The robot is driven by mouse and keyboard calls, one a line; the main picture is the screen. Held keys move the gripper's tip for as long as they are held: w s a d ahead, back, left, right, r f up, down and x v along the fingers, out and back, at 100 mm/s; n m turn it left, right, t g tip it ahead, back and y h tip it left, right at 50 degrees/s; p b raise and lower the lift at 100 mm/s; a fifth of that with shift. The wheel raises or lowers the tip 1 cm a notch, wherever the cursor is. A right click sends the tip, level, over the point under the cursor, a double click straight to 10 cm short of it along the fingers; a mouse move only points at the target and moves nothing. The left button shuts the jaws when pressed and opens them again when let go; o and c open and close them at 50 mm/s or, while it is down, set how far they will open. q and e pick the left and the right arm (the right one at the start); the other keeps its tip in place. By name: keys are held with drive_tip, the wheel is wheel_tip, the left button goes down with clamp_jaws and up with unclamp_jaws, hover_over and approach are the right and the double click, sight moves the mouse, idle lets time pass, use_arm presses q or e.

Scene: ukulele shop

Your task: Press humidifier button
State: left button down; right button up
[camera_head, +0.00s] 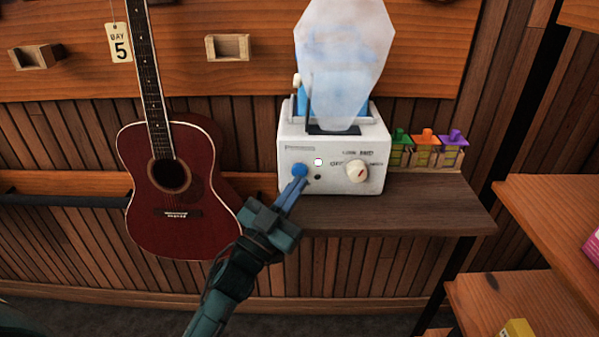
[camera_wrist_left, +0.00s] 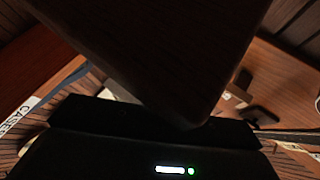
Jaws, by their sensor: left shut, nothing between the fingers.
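The humidifier (camera_head: 300,135) is a white box with a hazy, pale blue clear tank on top, standing on a dark wooden shelf. Its front has a round blue button (camera_head: 299,170) at the left, a small light-centred spot (camera_head: 318,161) beside it, and a cream dial (camera_head: 357,172) with a red mark at the right. My left gripper (camera_head: 295,184) is shut and empty. Its blue fingertips are just below the blue button in the head view; I cannot tell whether they touch it. The left wrist view is dark and does not show the button clearly. My right gripper is not in view.
A red-brown guitar (camera_head: 197,210) hangs left of the humidifier. Lighter wooden shelves (camera_head: 550,225) jut in at the lower right.

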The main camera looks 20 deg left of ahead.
use_arm(q)
drive_tip(key=shift+w, duration=0.15)
idle(0.7)
drive_tip(key=shift+w+a, duration=0.1)
drive_tip(key=shift+w, duration=0.15)
drive_tip(key=shift+w+a, duration=0.3)
drive_tip(key=shift+w, duration=0.35)
idle(1.3)
drive_tip(key=shift+s+f, duration=0.1)
drive_tip(key=shift+s+d+f, duration=0.15)
drive_tip(key=shift+s+f, duration=0.15)
drive_tip(key=shift+s+d+f, duration=0.15)
drive_tip(key=shift+s, duration=0.3)
drive_tip(key=shift+s, duration=0.1)
